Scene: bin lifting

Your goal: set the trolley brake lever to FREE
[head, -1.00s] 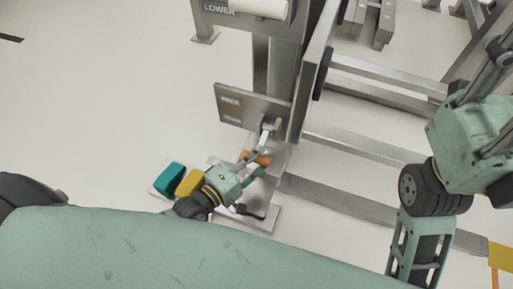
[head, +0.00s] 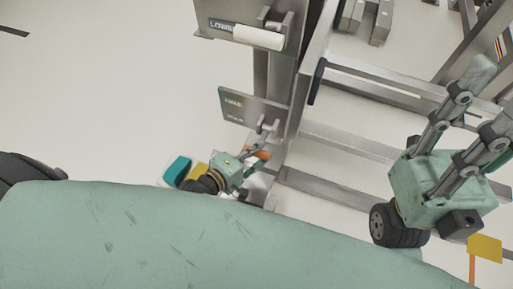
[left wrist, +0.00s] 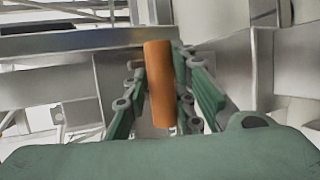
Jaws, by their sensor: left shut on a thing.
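The brake lever's orange handle (left wrist: 160,85) stands between the two green fingers of my left gripper (left wrist: 162,95) in the left wrist view. In the head view my left gripper (head: 256,152) is shut on this orange handle (head: 264,155), low on the trolley post. A grey label plate (head: 252,108) with two lines of text, the upper one FREE, is just above the gripper. Which setting the lever stands at cannot be told. My right gripper (head: 493,95) is at the right with its fingers apart, empty and away from the lever.
A white handle (head: 257,37) by a LOWER label is higher on the post. Metal rails (head: 350,143) run to the right. Open floor (head: 110,100) is at the left.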

